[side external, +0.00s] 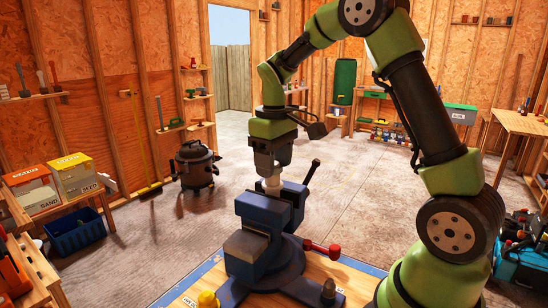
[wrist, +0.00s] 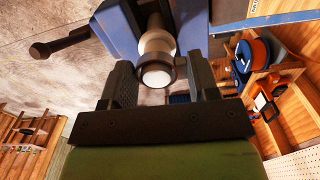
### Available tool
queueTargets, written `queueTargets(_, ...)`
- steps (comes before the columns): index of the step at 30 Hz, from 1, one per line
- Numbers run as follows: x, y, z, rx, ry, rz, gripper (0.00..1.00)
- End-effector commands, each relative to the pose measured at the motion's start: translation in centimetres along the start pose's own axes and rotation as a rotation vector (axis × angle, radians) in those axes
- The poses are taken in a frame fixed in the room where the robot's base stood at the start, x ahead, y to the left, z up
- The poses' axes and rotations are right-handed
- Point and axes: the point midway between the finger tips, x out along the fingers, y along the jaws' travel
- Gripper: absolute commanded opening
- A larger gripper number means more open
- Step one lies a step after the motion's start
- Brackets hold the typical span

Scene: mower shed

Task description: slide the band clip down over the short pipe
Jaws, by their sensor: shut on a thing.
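The short pipe (side external: 272,184) is pale and stands upright in the blue vise (side external: 254,247). In the wrist view, the cream pipe (wrist: 157,43) rises from between the vise jaws (wrist: 190,28), and its round white end faces the camera. The band clip (wrist: 155,61) is a dark ring that appears to surround the pipe near that end. My gripper (wrist: 158,70) is shut on the clip, with one finger on each side. In the side view my gripper (side external: 272,172) points down just above the vise. The clip is too small to make out there.
The vise has a dark handle (side external: 312,171) on its far side and a red-ended lever (side external: 334,251) at the front right. Open floor lies behind the bench.

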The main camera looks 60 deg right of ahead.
Motion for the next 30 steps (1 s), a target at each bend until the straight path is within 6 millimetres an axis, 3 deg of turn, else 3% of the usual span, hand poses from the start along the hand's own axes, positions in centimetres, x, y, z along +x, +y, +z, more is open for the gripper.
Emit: queueTargets(30, 2.6, 0.0, 0.0, 0.0, -0.001, 0.0, 0.32)
